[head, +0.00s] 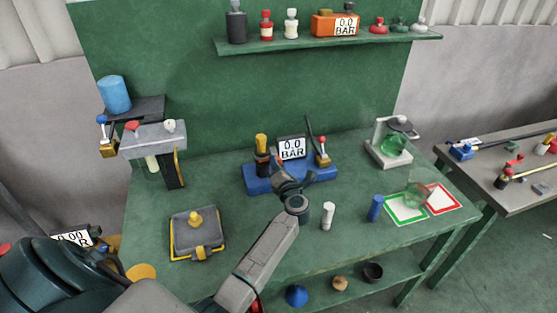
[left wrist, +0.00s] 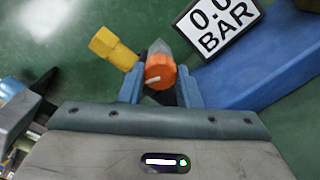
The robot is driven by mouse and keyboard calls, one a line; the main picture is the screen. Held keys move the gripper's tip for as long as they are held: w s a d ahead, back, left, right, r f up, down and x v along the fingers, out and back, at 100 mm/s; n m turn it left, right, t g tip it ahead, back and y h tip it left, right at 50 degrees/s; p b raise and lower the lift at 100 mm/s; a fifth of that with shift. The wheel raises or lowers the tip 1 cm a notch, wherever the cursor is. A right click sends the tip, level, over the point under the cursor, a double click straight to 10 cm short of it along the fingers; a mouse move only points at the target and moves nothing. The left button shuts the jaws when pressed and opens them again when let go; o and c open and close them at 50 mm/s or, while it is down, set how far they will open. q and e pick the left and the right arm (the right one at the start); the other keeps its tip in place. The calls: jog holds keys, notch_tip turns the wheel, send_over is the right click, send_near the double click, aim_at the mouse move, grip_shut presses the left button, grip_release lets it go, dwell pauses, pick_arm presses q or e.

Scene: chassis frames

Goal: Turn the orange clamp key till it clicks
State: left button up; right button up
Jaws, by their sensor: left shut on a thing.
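The orange clamp key (left wrist: 160,72) sits between the blue-grey fingers of my left gripper (left wrist: 160,84) in the left wrist view. The fingers are shut on it, one on each side. A grey pointed part shows just beyond the key. In the head view my left gripper (head: 288,178) reaches the front of the blue base (head: 322,176), and its wrist hides the key there. The base carries a gauge reading 0.0 BAR (head: 291,148), which also shows in the left wrist view (left wrist: 216,22). My right gripper is not in view.
A yellow-topped black post (head: 262,155) and a red-tipped lever (head: 323,150) stand on the base. A white cylinder (head: 327,215) and a blue cylinder (head: 375,208) stand to the right. A grey block with a yellow knob (head: 196,235) lies left. Green and red frames (head: 406,209) lie right.

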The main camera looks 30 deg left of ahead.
pick_arm(q)
jog(key=shift+m+p, duration=1.25)
jog(key=shift+m, duration=0.35)
jog(key=o, duration=1)
jog(key=shift+d, duration=0.1)
jog(key=b+v, duration=0.3)
jog(key=v, duration=0.7)
jog(key=shift+s+d+b, duration=0.15)
jog(key=shift+s+b, duration=0.15)
jog(key=shift+b, duration=0.05)
